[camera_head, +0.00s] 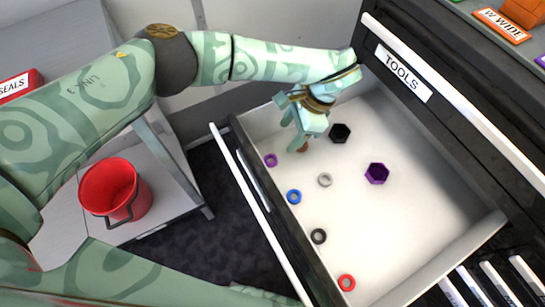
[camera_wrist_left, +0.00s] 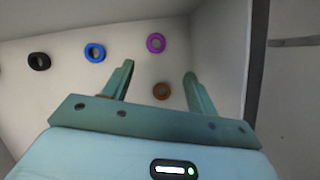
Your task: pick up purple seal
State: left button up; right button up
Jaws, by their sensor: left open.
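The purple seal (camera_head: 270,160) is a small ring lying on the white floor of the open drawer, near its left front corner. It also shows in the left wrist view (camera_wrist_left: 156,43), beyond the fingertips and near the drawer wall. My left gripper (camera_head: 293,132) is over the drawer, pointing down, to the upper right of the purple seal. Its two fingers (camera_wrist_left: 159,71) are apart with nothing held between them. A brown seal (camera_wrist_left: 161,91) lies below, seen between the fingers, and is partly hidden in the head view. My right gripper is not in view.
A black hexagonal piece (camera_head: 340,132) and a purple one (camera_head: 377,173) lie farther back. A red bucket (camera_head: 115,189) stands outside, left.

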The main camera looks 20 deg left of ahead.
pick_arm(q)
jog(key=b, duration=0.1)
send_over(273, 158)
jog(key=w+d, duration=0.2)
notch_tip(273, 158, down, 5)
jog(key=shift+s+r, duration=0.15)
jog(key=f, duration=0.1)
jog(key=f+b, duration=0.1)
jog(key=s+f+b, duration=0.1)
jog(key=shift+s+a, duration=0.1)
jog(key=shift+a, duration=0.2)
jog(key=shift+s+a+f+b, duration=0.1)
jog(key=shift+a+f+b, duration=0.2)
jog(key=shift+f+b, duration=0.3)
jog(key=shift+s, duration=0.1)
jog(key=c, duration=1.1)
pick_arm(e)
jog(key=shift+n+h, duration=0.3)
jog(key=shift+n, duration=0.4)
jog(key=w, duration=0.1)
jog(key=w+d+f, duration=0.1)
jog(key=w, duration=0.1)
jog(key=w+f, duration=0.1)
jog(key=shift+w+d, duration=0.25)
